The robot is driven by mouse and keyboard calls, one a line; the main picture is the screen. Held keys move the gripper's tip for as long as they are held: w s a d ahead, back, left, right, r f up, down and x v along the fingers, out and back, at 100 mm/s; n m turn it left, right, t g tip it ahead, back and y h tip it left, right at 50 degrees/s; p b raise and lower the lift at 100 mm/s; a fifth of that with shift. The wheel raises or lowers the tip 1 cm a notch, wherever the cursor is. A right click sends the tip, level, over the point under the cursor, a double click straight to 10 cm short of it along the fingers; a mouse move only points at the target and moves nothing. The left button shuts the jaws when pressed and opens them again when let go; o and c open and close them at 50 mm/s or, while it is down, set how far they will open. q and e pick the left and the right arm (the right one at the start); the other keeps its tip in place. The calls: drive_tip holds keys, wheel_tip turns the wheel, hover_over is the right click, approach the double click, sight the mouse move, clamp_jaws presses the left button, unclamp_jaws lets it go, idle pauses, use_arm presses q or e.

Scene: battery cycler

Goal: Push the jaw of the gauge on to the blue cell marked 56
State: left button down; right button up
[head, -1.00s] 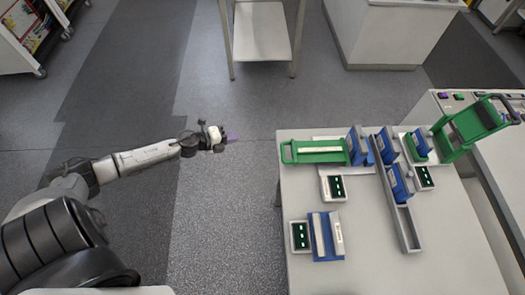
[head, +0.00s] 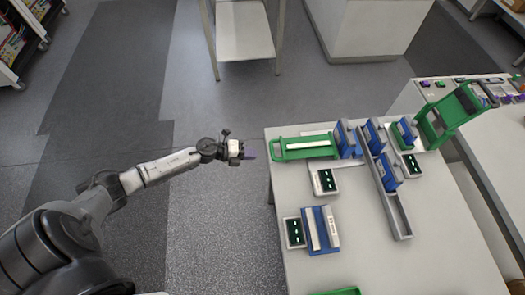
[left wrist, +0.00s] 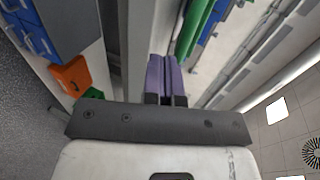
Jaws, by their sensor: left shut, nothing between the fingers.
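My left gripper (head: 249,154) has purple fingers pressed together, with nothing between them. It is just left of the table's left edge, level with a green handled slide (head: 305,147) with a white strip. The shut fingers also show in the left wrist view (left wrist: 162,78). My right gripper is not in view.
Small display boxes (head: 327,182) stand on the white table (head: 350,265). A green frame (head: 434,118) stands at the right. A white stand (head: 245,32) is at the back. Bare floor lies left of the table. An orange block (left wrist: 70,75) shows in the left wrist view.

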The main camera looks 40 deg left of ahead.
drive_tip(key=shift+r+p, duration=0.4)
use_arm(q)
drive_tip(key=shift+w+d+r, duration=0.15)
drive_tip(key=shift+w+d, duration=0.55)
drive_tip(key=shift+w, duration=0.15)
drive_tip(key=shift+w+d+r, duration=0.15)
drive_tip(key=shift+w+d, duration=0.55)
drive_tip(key=shift+w, duration=0.1)
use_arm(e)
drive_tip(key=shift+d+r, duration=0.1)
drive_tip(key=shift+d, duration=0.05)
